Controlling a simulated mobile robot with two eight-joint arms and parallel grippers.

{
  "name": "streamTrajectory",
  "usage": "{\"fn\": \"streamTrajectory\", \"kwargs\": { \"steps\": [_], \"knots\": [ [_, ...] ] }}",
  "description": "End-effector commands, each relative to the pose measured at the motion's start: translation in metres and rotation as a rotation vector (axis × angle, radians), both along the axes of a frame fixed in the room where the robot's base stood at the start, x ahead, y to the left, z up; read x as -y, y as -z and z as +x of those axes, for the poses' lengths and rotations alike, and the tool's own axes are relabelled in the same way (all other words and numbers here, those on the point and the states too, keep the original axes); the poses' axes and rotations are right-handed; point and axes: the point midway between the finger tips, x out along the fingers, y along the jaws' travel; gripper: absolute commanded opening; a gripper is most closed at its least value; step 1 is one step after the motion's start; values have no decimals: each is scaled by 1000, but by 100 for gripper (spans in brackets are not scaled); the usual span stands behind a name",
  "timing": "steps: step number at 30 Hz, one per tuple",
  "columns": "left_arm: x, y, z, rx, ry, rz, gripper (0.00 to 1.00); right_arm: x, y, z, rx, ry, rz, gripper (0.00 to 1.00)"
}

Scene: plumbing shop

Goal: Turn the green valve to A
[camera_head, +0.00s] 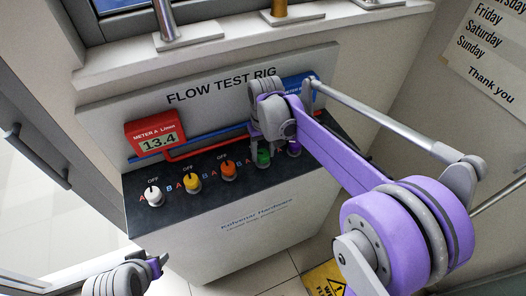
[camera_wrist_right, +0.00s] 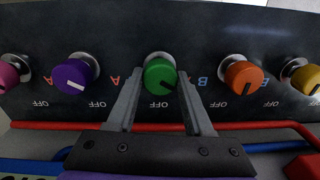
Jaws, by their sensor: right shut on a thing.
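The green valve knob (camera_head: 263,157) is on the black sloping panel, partly hidden by my right gripper in the head view. In the right wrist view the green knob (camera_wrist_right: 160,75) sits between the two fingers of my right gripper (camera_wrist_right: 160,92), which is shut on it. This wrist view is upside down to the labels.
White (camera_head: 154,196), yellow (camera_head: 192,183), orange (camera_head: 228,171) and purple (camera_head: 293,149) knobs share the panel, close to the green one. A red meter A (camera_head: 155,138) reads 13.4. A blue meter (camera_head: 297,86) is mostly covered by my right arm. A yellow sign (camera_head: 325,280) is at the bottom.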

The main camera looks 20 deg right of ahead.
Motion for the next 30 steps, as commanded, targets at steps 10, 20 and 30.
{"fn": "streamTrajectory", "kwargs": {
  "steps": [10,20,30],
  "knots": [
    [0,0,0,0,0,0,50,0,-1,0,1,-34,0,0],
    [0,0,0,0,0,0,50,0,-1,0,1,-33,0,68],
    [0,0,0,0,0,0,50,0,0,0,0,-32,0,82]
  ]
}}
